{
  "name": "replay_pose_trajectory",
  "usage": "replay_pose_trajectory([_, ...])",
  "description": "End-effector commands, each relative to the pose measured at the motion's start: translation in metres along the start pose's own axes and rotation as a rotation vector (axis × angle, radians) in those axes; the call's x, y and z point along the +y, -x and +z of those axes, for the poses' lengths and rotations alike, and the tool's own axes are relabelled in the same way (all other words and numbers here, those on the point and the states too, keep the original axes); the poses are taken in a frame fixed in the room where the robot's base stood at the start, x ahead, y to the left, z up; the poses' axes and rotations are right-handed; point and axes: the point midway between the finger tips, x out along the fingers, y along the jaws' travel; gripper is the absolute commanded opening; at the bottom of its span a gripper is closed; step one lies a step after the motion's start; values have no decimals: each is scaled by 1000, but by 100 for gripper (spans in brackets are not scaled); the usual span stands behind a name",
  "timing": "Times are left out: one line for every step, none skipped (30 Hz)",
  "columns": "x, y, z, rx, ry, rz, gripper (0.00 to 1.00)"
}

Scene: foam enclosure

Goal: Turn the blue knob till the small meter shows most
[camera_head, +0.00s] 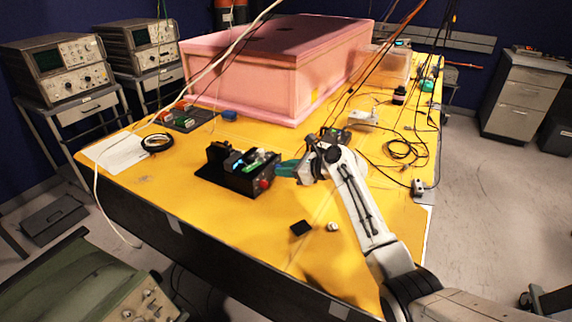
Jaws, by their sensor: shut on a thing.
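A black device (232,180) stands on the yellow table at the centre, with a red knob (264,184) at its near right corner and a green part (256,160) on top. A small pale blue-white patch (234,161) on it may be the small meter; no reading can be made out. My gripper (286,169) has teal fingers, which are shut at the device's right end. The fingers and distance hide the blue knob, so its turn cannot be seen.
A large pink foam box (275,70) stands behind. A black block (300,228) and a small white round piece (332,227) lie in front. Loose cables and small parts fill the right side. The table's front is mostly clear.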

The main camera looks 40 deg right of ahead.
Motion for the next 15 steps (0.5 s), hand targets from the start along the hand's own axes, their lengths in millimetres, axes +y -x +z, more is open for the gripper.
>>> replay_pose_trajectory([1, 1, 7, 2, -30, 16, 0])
replay_pose_trajectory([1, 1, 7, 2, -48, 24, 0])
replay_pose_trajectory([0, 2, 7, 2, -74, 35, 0])
replay_pose_trajectory([0, 1, 7, 2, -96, 44, 0])
replay_pose_trajectory([0, 1, 7, 2, -118, 53, 0])
replay_pose_trajectory([0, 1, 6, 2, -150, 67, 0])
replay_pose_trajectory([-1, 1, 6, 2, -174, 77, 0])
replay_pose_trajectory([-1, 0, 6, 1, -198, 87, 0])
replay_pose_trajectory([-1, 0, 5, 2, -231, 100, 0])
replay_pose_trajectory([-2, 0, 4, 2, -255, 110, 0])
replay_pose_trajectory([-2, 0, 4, 1, -278, 120, 0])
replay_pose_trajectory([-2, 0, 4, 1, -309, 134, 0])
replay_pose_trajectory([-2, -1, 3, 0, -333, 143, 0])
replay_pose_trajectory([-3, -1, 3, 0, -354, 152, 0])
replay_pose_trajectory([-3, -1, 2, 0, -383, 164, 0])
